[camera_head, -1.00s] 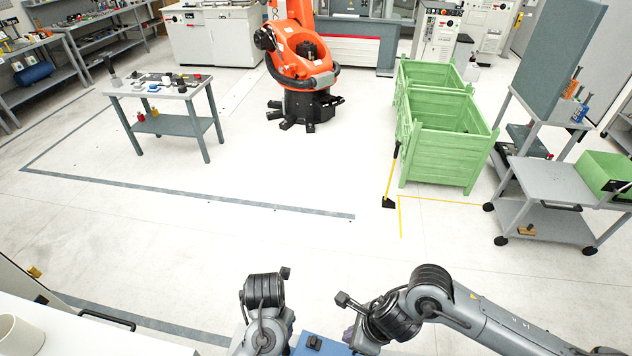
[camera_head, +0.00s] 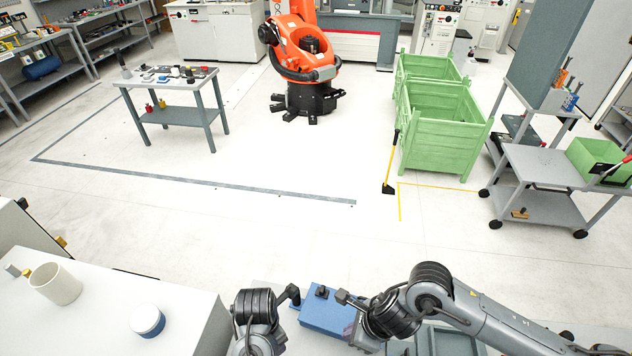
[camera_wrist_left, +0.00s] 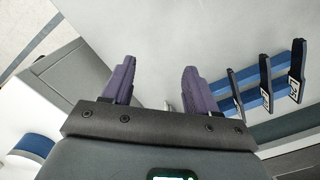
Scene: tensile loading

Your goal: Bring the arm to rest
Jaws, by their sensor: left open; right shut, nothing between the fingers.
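A pale bench (camera_head: 120,320) at lower left bears a white cup (camera_head: 56,284) and a white, blue-banded round container (camera_head: 147,320). Blue bars with dark clips (camera_wrist_left: 262,84) lie right of my left fingers. Green crates (camera_head: 440,145) and a grey cart (camera_head: 545,168) stand beyond open floor.

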